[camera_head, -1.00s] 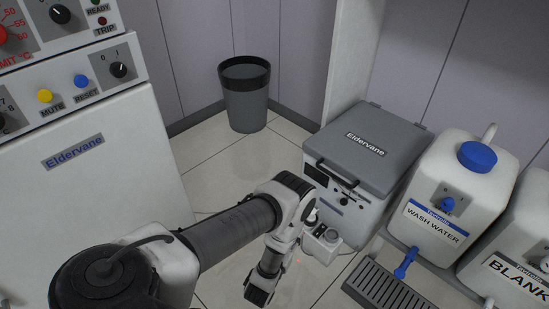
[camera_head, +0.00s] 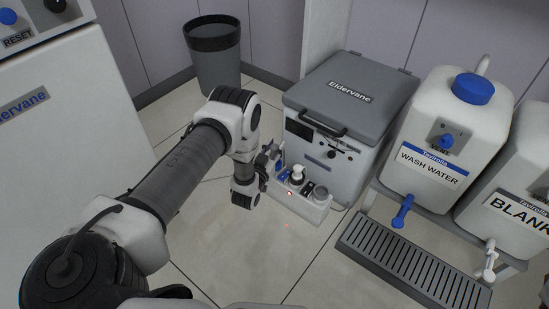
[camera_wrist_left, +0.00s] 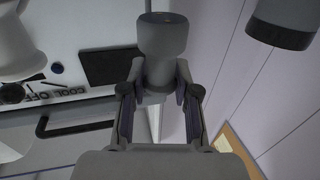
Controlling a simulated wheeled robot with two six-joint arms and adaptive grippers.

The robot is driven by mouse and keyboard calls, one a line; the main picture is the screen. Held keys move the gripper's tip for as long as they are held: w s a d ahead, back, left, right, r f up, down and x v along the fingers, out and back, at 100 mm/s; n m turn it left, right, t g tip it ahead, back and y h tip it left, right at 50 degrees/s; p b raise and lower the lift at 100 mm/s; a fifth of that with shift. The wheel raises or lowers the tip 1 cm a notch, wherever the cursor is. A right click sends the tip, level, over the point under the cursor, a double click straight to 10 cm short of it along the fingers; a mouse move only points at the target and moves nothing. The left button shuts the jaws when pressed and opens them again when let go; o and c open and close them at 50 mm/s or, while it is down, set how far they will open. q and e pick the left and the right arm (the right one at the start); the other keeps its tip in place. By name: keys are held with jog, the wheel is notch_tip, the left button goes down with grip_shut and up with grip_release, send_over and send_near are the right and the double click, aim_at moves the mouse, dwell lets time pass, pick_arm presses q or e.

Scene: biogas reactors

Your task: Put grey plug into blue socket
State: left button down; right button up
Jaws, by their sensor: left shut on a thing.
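My left gripper (camera_head: 271,156) hangs at the left end of a white socket strip (camera_head: 298,204) on the floor. In the left wrist view its fingers (camera_wrist_left: 160,90) are shut on a grey plug (camera_wrist_left: 163,38) with a wide, rounded body. The strip has blue parts near its left end (camera_head: 283,174), a black and white piece in the middle and a grey round piece at right. Which blue part is the socket, and whether the plug touches it, I cannot tell; the gripper partly hides that end. My right gripper is not in view.
A grey-lidded Eldervane box (camera_head: 349,93) stands right behind the strip; its dark panel shows in the left wrist view (camera_wrist_left: 110,66). A wash water tank (camera_head: 428,150) and a drain grate (camera_head: 415,262) are at right. A bin (camera_head: 215,58) stands behind. Floor in front is clear.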

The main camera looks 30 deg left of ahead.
aim_at(273, 156)
pick_arm(q)
jog(key=shift+f+b, duration=0.85)
jog(key=shift+f, duration=0.95)
jog(key=c, duration=0.9)
grip_release()
jog(key=shift+r, duration=0.1)
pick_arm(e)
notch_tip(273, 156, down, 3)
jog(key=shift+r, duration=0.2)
pick_arm(q)
jog(key=shift+o, duration=0.2)
